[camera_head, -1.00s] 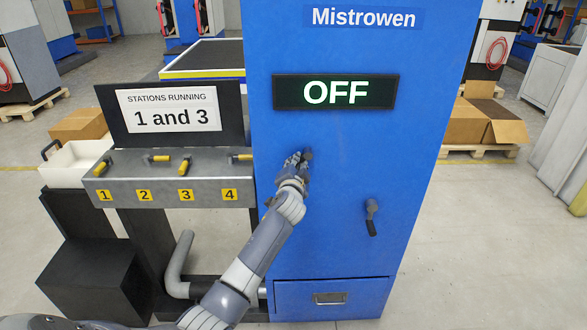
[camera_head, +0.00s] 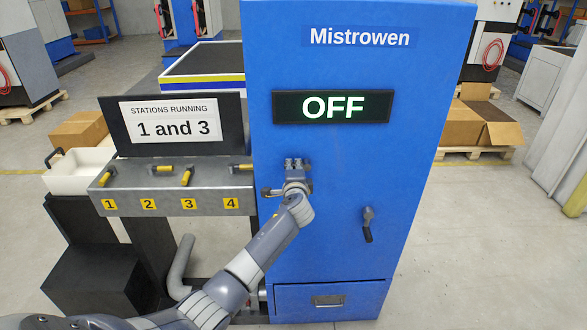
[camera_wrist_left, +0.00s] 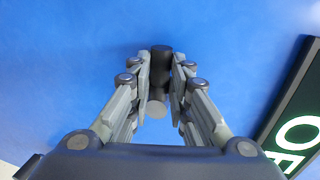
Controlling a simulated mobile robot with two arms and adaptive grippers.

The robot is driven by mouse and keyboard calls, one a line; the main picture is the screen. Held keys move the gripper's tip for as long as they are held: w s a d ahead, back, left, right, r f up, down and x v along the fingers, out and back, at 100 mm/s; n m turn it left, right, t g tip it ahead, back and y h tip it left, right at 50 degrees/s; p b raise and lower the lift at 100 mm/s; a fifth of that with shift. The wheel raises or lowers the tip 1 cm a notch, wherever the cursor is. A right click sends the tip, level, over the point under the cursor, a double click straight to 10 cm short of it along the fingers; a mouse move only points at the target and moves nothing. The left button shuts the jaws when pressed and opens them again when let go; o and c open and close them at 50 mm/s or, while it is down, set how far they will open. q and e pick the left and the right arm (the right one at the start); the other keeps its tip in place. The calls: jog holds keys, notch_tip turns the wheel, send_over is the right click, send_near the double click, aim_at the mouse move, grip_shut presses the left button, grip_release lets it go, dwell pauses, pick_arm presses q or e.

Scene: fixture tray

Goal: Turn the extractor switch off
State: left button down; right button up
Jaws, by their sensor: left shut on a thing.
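The blue cabinet (camera_head: 340,180) labelled Mistrowen carries a lit display (camera_head: 332,107) that reads OFF. The display also shows at the right of the left wrist view (camera_wrist_left: 290,125). My left gripper (camera_head: 297,163) is at the cabinet's front face, below the display. In the left wrist view my left gripper (camera_wrist_left: 160,85) is shut on a dark switch handle (camera_wrist_left: 161,62), with one finger on either side. The handle's grey round end shows between the fingers. In the head view the gripper hides the handle. My right gripper is not in view.
A second dark handle (camera_head: 367,225) hangs lower right on the cabinet, above a drawer (camera_head: 328,301). At left, a grey panel (camera_head: 170,190) has yellow levers numbered 1 to 4 and a sign (camera_head: 170,118) reading "1 and 3".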

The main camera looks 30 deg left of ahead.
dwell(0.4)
pick_arm(q)
jog(key=c, duration=1.5)
grip_release()
jog(key=v, duration=1.2)
